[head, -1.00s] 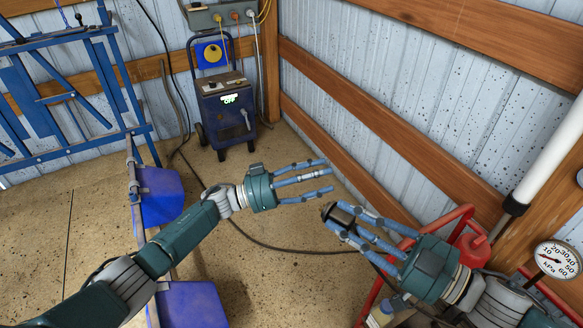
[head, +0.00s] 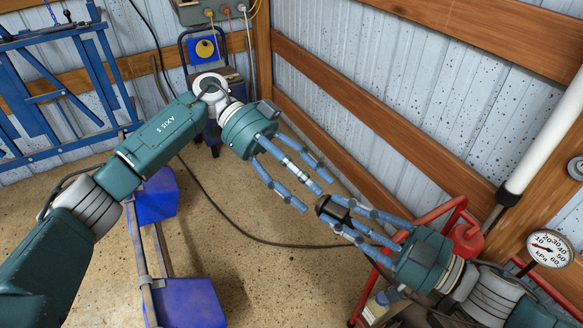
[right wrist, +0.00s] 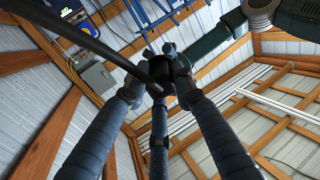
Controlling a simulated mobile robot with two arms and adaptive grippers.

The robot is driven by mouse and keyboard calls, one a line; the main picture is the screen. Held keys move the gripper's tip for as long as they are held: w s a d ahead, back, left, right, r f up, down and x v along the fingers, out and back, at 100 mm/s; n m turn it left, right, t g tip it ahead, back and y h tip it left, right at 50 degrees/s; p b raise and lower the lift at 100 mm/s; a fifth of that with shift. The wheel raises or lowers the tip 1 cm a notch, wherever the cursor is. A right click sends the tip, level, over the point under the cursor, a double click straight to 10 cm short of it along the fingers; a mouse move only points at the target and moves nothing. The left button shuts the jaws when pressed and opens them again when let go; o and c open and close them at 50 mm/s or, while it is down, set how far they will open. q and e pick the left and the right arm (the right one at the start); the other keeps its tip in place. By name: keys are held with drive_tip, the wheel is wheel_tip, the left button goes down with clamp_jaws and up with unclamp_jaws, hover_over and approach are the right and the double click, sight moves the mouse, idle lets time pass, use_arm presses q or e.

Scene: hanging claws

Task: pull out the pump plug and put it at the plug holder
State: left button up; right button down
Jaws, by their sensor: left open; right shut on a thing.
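My right gripper (head: 337,208) is shut on a dark plug (head: 326,212) at its fingertips. In the right wrist view the black plug (right wrist: 160,74) sits among the three fingers, with a thick black cable running to the upper left. My left gripper (head: 312,190) is open, with its fingers pointing down and right. Its fingertips are close to the plug; whether they touch it I cannot tell. A grey socket box (head: 190,13) with yellow, orange and white cords is on the back wall. I cannot pick out the plug holder for certain.
A blue wheeled machine (head: 196,52) stands below the socket box, partly hidden by my left arm. A blue rack (head: 60,85), blue bins (head: 190,303), a red frame (head: 376,280) and a pressure gauge (head: 549,248) are around. A black cable crosses the open floor.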

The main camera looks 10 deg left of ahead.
sight(322, 197)
use_arm(q)
drive_tip(key=x, duration=0.6)
drive_tip(key=shift+w+d+r, duration=0.1)
drive_tip(key=shift+r, duration=0.05)
drive_tip(key=c, duration=1.1)
use_arm(e)
drive_tip(key=c, duration=1.6)
unclamp_jaws()
drive_tip(key=shift+s, duration=0.1)
drive_tip(key=shift+o, duration=1.2)
